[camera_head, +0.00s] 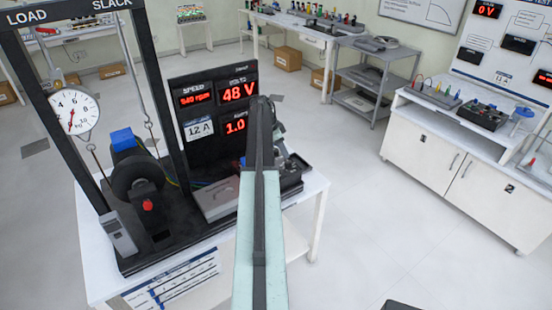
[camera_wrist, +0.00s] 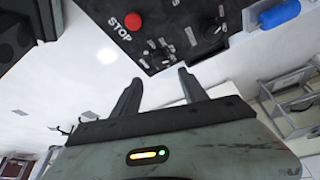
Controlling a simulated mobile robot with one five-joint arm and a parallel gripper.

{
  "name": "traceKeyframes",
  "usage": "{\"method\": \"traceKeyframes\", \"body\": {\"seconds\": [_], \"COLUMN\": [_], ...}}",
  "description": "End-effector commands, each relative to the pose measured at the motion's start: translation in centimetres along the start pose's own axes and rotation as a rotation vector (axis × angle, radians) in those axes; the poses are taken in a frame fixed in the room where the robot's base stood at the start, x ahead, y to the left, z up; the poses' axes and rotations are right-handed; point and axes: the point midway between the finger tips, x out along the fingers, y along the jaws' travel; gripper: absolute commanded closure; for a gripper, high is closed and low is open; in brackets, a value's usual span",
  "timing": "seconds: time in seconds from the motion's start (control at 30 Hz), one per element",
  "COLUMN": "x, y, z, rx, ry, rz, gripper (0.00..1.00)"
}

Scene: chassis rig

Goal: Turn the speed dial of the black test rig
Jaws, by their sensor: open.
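The black test rig (camera_head: 150,235) stands on a white table at left in the head view, with a load frame, a dial gauge and lit red displays. Its black control panel (camera_wrist: 172,28) fills the top middle of the wrist view, with a red STOP button (camera_wrist: 132,21) and small dark knobs. One knob (camera_wrist: 210,29) sits at the panel's right; the labels are too small to tell which is the speed dial. My gripper (camera_wrist: 160,76) is open and empty, its two fingers pointing toward the panel, apart from the knobs. In the head view my arm hides the gripper and part of the panel.
The display board (camera_head: 213,105) stands upright behind the rig, just left of my arm. A blue cylinder (camera_wrist: 279,14) shows right of the panel in the wrist view. A grey shelf cart (camera_head: 372,75) and a white cabinet (camera_head: 455,170) stand at right, with clear floor between.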

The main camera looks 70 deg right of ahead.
Motion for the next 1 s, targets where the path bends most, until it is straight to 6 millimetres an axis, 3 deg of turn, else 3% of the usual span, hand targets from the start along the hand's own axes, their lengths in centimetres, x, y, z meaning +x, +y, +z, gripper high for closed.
{"method": "traceKeyframes", "body": {"seconds": [0.23, 0.6, 0.9, 1.0], "x": [1.3, 7.1, 7.0, 7.0], "y": [-0.4, -0.6, -0.6, -0.6], "z": [1.4, 2.0, 1.9, 1.9], "rx": [-0.015, -0.023, -0.025, -0.025], "ry": [0.000, 0.000, 0.000, 0.000], "rz": [-0.006, -0.009, -0.010, -0.010], "gripper": [0.49, 0.49, 0.49, 0.77]}}
